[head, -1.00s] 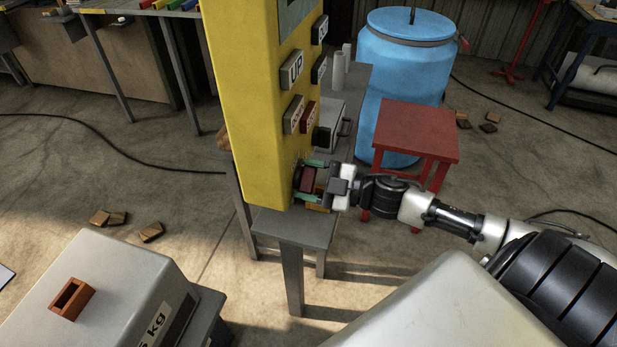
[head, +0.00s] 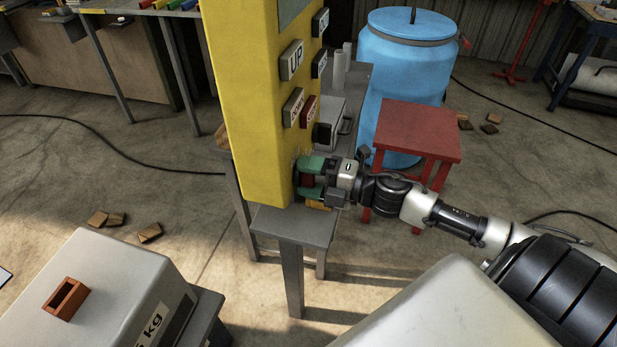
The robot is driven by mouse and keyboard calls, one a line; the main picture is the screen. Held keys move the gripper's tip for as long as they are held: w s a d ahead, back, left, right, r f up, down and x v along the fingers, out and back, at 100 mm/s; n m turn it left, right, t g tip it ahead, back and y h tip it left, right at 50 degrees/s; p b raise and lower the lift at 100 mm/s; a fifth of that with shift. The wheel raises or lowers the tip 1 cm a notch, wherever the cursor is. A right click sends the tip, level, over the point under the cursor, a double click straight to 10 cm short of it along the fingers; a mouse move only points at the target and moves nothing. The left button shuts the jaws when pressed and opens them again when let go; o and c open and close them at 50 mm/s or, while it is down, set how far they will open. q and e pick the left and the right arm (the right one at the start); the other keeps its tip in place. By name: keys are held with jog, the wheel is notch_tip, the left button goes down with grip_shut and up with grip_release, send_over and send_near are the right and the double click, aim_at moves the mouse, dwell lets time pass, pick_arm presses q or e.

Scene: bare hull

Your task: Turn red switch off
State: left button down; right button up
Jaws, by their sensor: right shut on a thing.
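The red switch (head: 307,181) is a dark red knob low on the side face of a tall yellow control box (head: 245,110). My right gripper (head: 309,180) has its green-padded fingers closed around the knob, one finger above and one below. The fingers hide much of the switch, so its exact angle is hard to read. My left gripper is not in the head view.
The yellow box stands on a grey table (head: 292,228). Several labelled buttons, one marked UP (head: 291,61), sit above the switch. A red stool (head: 415,135) and a blue barrel (head: 405,60) stand behind my right arm. A grey weight block (head: 100,290) is at front left.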

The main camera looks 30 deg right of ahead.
jog(key=shift+n, duration=0.4)
jog(key=o, duration=0.9)
jog(key=shift+s, duration=0.1)
jog(key=shift+s+d+f, duration=0.15)
jog(key=shift+s+d, duration=0.05)
jog(key=shift+b+v, duration=0.95)
jog(key=shift+v, duration=4.15)
